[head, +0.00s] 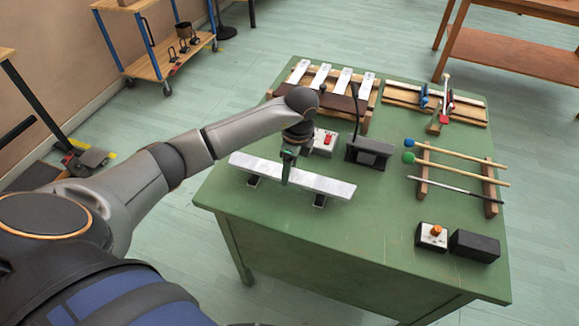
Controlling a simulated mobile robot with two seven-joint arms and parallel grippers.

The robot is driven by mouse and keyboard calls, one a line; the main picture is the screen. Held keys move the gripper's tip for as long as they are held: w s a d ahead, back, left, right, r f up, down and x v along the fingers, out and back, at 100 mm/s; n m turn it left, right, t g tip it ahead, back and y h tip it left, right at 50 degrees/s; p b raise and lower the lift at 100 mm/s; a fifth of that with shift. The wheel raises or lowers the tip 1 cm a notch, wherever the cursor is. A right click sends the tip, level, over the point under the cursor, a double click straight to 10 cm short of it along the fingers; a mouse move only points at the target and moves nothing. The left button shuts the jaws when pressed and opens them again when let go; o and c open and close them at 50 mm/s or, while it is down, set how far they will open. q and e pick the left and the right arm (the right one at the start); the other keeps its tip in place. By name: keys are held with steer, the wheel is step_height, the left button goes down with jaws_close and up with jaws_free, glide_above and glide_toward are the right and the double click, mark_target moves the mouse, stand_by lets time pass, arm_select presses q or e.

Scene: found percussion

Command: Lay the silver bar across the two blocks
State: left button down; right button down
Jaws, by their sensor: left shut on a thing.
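The silver bar (325,184) is long and flat and lies level, spanning above two small dark blocks. One block (253,181) shows under its left part and the other block (320,201) under its right part. Their tops are hidden by the bar, so I cannot tell if the bar touches them. My left gripper (287,172) reaches down from above and is shut on the bar near its middle. My right gripper is not in view.
The green table (375,240) is clear in front of the bar. A box with a red button (324,141) and a dark stand (370,152) are close behind it. Mallets (460,168) lie on wooden rests at right, near a box with an orange knob (434,234).

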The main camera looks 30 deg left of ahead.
mark_target(295, 175)
arm_select(q)
steer(key=shift+f+b, duration=0.35)
steer(key=shift+f, duration=0.2)
steer(key=shift+c, duration=1)
jaws_free()
step_height(295, 175, up, 13)
steer(key=d, duration=0.1)
steer(key=shift+w+d+p, duration=0.15)
steer(key=shift+d+p, duration=0.05)
steer(key=shift+p, duration=0.25)
